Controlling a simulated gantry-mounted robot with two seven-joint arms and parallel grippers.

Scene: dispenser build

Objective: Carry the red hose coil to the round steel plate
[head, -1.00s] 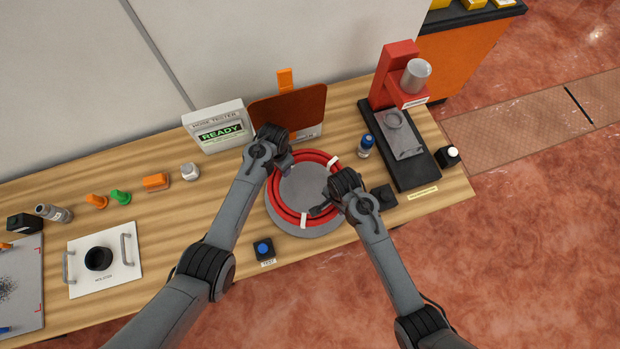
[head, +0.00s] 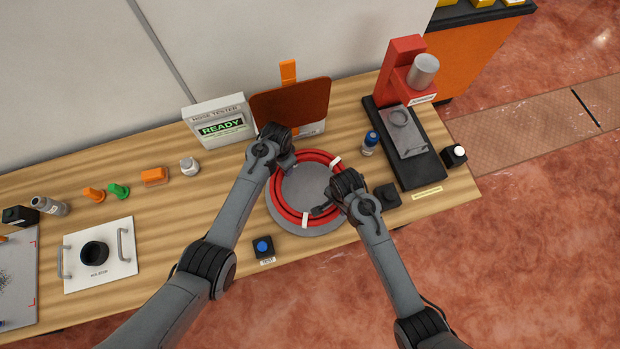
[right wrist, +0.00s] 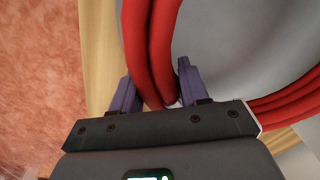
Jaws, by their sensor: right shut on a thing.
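The red hose coil (head: 286,211), banded with white ties, is over the round steel plate (head: 305,182), whose grey face shows through the middle and past the near edge. I cannot tell whether the coil touches the plate. My right gripper (head: 323,208) is shut on the coil's near right side. The right wrist view shows the red hose (right wrist: 150,45) between its purple fingers (right wrist: 157,88), with the grey plate (right wrist: 215,45) beyond. My left gripper (head: 284,161) is at the coil's far left side; its fingers are mostly hidden by the wrist, so its hold is unclear.
The hose tester (head: 222,124) and a brown panel (head: 290,102) stand behind the plate. A blue-capped bottle (head: 369,144), a black block (head: 387,195) and a red press (head: 402,75) are to the right. A blue button (head: 263,246) sits near the front edge.

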